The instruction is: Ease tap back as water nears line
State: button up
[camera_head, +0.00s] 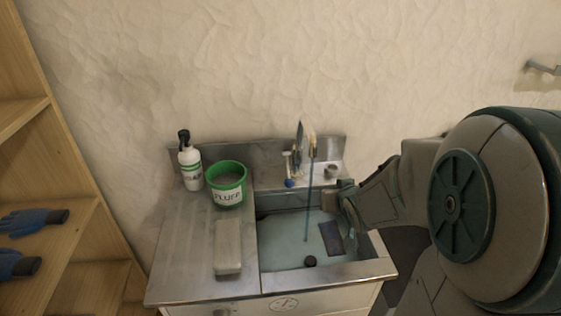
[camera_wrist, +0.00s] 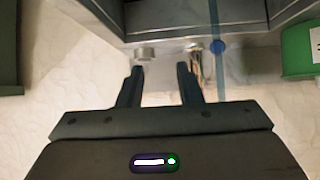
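The metal tap (camera_head: 303,160) stands at the back of the sink, with a thin blue stream of water (camera_head: 309,205) falling from it. The sink (camera_head: 322,278) holds pale blue water (camera_head: 285,240). I cannot make out a fill line. The tap (camera_wrist: 195,65) shows just beyond the right finger.
A green FLUFF bucket (camera_head: 226,184), a white bottle (camera_head: 190,167) and a pale block (camera_head: 229,247) occupy the left counter. A dark blue rectangle (camera_head: 331,238) and dark round piece (camera_head: 310,261) show in the sink. Wooden shelves (camera_head: 90,220) stand left.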

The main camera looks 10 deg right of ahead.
aim_at(289, 175)
jog(key=w+a+f+t+y, duration=0.1)
jog(key=w+a+t+y, duration=0.1)
jog(key=w, duration=0.3)
jog(key=w+a+f+t+y, duration=0.2)
jog(key=w+a+y, duration=0.1)
jog(key=w+a, duration=0.1)
jog(key=w+a+f+n+t+y+b, duration=0.1)
jog(key=w+a+y, duration=0.2)
jog(key=w, duration=0.3)
jog(key=shift+a+f+t, duration=0.3)
jog(key=shift+a+t, duration=0.05)
jog(key=shift+t, duration=0.05)
